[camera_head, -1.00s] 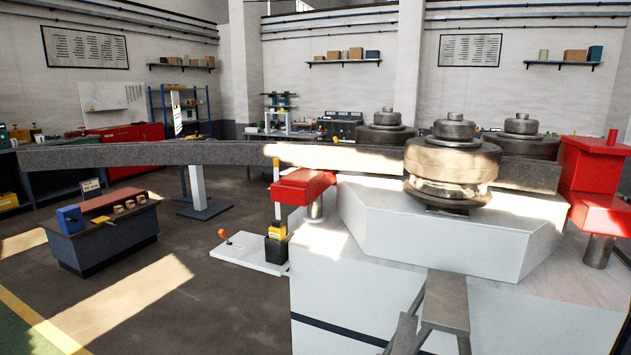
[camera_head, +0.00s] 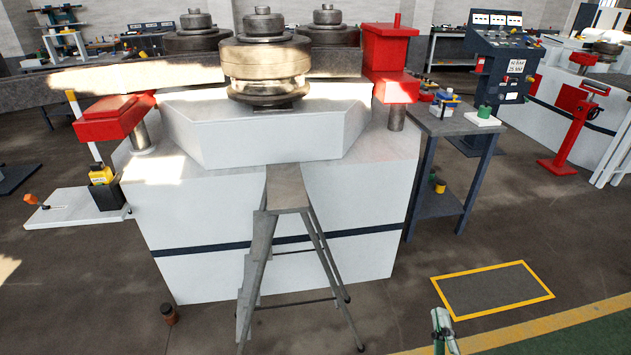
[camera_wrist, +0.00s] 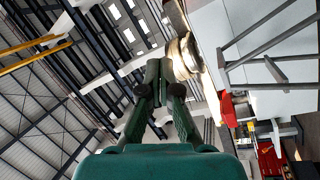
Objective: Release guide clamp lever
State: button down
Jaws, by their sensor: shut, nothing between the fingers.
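The white section bender (camera_head: 290,235) stands ahead with a large steel roller (camera_head: 265,62) and a long grey bar (camera_head: 105,78) running left. A red guide block (camera_head: 112,116) is at its left and a taller red one (camera_head: 391,55) at its right. A small lever with an orange handle (camera_head: 31,199) sits on a white plate (camera_head: 75,212) at the far left; I cannot tell whether it is the clamp lever. My gripper (camera_wrist: 157,65), green, is shut and empty in the wrist view, pointing toward the roof, apart from the bender.
A grey step stand (camera_head: 288,190) stands against the bender's front. A yellow-black block (camera_head: 103,190) is on the white plate. A side table (camera_head: 450,122) and control console (camera_head: 495,75) are to the right. Floor is open around a yellow-framed mat (camera_head: 492,291).

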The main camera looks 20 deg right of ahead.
jog(key=w+d+r+n+g+h, duration=0.1)
jog(key=d+r+n+g+h, duration=0.1)
jog(key=d+r+h, duration=0.7)
jog(key=d+r, duration=0.5)
jog(key=d, duration=0.4)
